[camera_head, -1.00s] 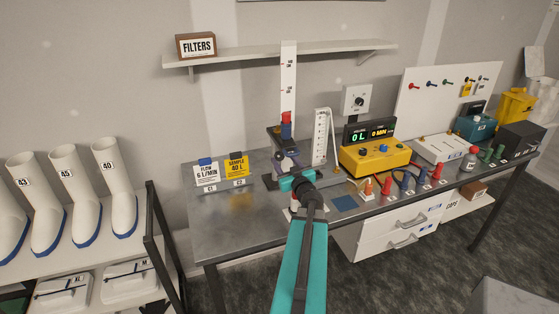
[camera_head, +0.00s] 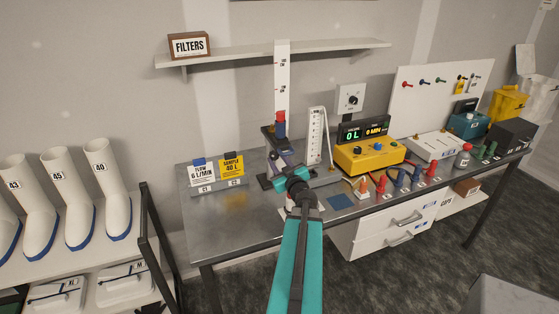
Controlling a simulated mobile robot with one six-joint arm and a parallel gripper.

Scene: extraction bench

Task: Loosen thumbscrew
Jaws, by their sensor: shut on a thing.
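My gripper (camera_head: 281,166) is at the foot of a tall stand on the bench, seen from behind past my teal wrist. It is shut on a small part of the stand that appears to be the thumbscrew, but the wrist and jaws hide the part itself. The stand has a white upright scale (camera_head: 282,75) and a blue piece with a red top (camera_head: 280,124) low on its front. I cannot see how far the screw is turned.
A white ruled board (camera_head: 314,137) stands close to the right of my gripper. A yellow control box (camera_head: 368,157) and several red and blue fittings are further right. Two cards, white (camera_head: 201,174) and yellow (camera_head: 231,168), stand left. The bench's front left (camera_head: 225,220) is clear.

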